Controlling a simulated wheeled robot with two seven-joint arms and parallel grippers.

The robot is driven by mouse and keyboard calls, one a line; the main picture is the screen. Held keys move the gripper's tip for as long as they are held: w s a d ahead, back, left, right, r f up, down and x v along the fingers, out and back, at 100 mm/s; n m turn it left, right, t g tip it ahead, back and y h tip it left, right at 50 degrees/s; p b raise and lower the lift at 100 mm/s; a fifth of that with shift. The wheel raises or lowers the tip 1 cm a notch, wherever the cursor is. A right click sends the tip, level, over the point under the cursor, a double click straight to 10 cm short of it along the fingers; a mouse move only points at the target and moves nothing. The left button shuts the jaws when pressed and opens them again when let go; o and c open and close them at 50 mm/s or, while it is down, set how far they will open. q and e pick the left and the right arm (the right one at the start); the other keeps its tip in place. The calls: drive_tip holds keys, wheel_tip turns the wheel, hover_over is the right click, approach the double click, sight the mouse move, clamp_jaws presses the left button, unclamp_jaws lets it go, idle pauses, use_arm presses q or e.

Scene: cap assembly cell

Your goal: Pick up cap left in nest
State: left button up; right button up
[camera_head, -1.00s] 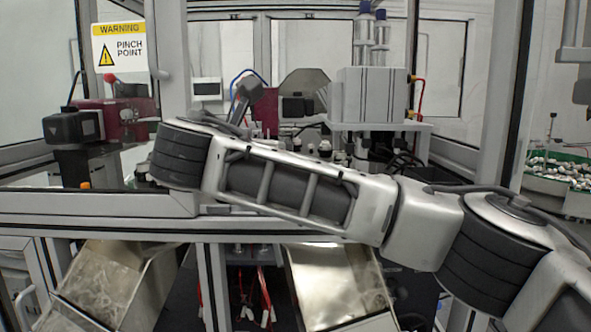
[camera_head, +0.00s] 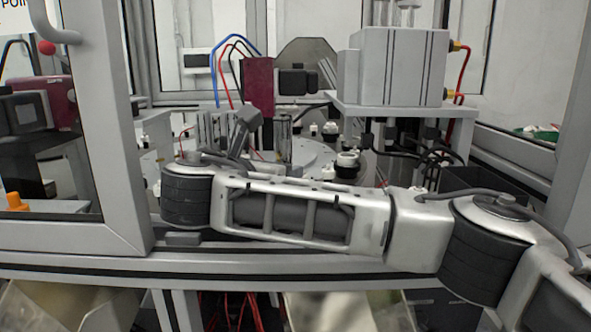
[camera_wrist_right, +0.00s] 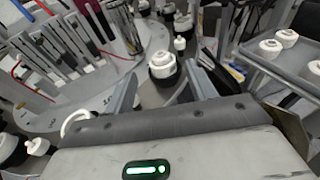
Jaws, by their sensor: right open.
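In the right wrist view, a white cap (camera_wrist_right: 161,62) sits in a round black nest (camera_wrist_right: 163,82) on the grey plate. My right gripper (camera_wrist_right: 161,78) is open, with its two grey fingers on either side of this nest in the picture. I cannot tell how far above the cap the fingers are. No cap is held between them. In the head view, a white cap (camera_head: 347,158) in a black nest (camera_head: 346,171) shows behind my right forearm. I cannot tell whether it is the same cap. My right fingers are hidden there. My left gripper is not in view.
More white caps (camera_wrist_right: 270,46) stand on a grey tray (camera_wrist_right: 262,66) at the right of the wrist view. A grey box-shaped unit (camera_head: 400,66) on a raised shelf stands right of the plate. The cell's frame post (camera_head: 105,130) and front rail (camera_head: 300,262) border the opening.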

drive_tip(key=x, duration=0.2)
drive_tip(key=p+x, duration=0.1)
drive_tip(key=x, duration=0.4)
drive_tip(key=shift+w+d+f+p, duration=0.1)
drive_tip(key=shift+w+f+p, duration=0.2)
drive_tip(key=shift+f+p, duration=0.1)
drive_tip(key=c, duration=0.8)
